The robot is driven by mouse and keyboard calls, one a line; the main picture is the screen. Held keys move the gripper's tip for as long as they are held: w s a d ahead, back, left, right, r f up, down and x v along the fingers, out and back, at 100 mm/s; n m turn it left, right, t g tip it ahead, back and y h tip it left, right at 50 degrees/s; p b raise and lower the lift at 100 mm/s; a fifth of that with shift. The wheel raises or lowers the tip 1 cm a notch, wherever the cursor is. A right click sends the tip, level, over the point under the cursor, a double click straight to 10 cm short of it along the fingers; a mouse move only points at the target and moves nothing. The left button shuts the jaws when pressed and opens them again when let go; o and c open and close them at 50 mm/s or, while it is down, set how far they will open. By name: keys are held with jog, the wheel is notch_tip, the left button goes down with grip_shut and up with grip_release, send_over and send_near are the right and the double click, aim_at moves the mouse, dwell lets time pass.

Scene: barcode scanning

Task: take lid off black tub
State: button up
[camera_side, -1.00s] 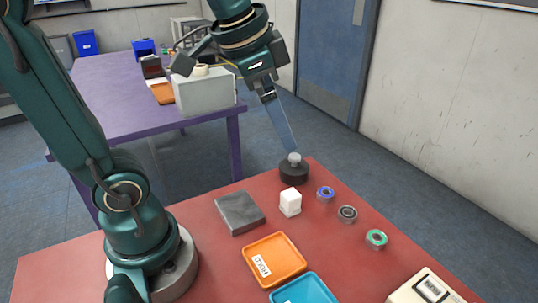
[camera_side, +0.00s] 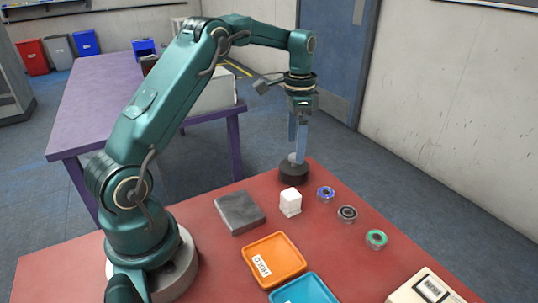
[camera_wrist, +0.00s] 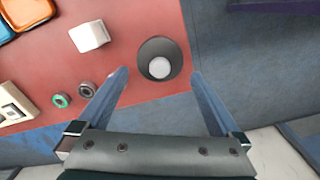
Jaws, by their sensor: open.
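The black tub (camera_side: 293,176) stands at the far corner of the red table, with a dark lid that has a pale round knob (camera_side: 293,158) on top. In the wrist view the lid (camera_wrist: 150,47) is a dark disc around the pale knob (camera_wrist: 160,67). My gripper (camera_side: 297,156) points down at the tub, its long blue fingers at about knob height in the side view. In the wrist view the fingers of my gripper (camera_wrist: 158,72) are spread wide on either side of the knob and hold nothing. I cannot tell whether a finger touches the lid.
A white block (camera_side: 290,202) and a grey slab (camera_side: 240,212) are near the tub. Blue (camera_side: 326,194), grey (camera_side: 347,214) and green (camera_side: 376,239) ringed pieces line the right side. Orange (camera_side: 274,260) and blue (camera_side: 303,289) trays and a scanner-like box (camera_side: 426,289) are nearer.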

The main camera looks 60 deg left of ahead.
aim_at(294, 161)
jog(key=shift+f, duration=2.2)
jog(key=c, duration=1)
jog(key=shift+r, duration=0.15)
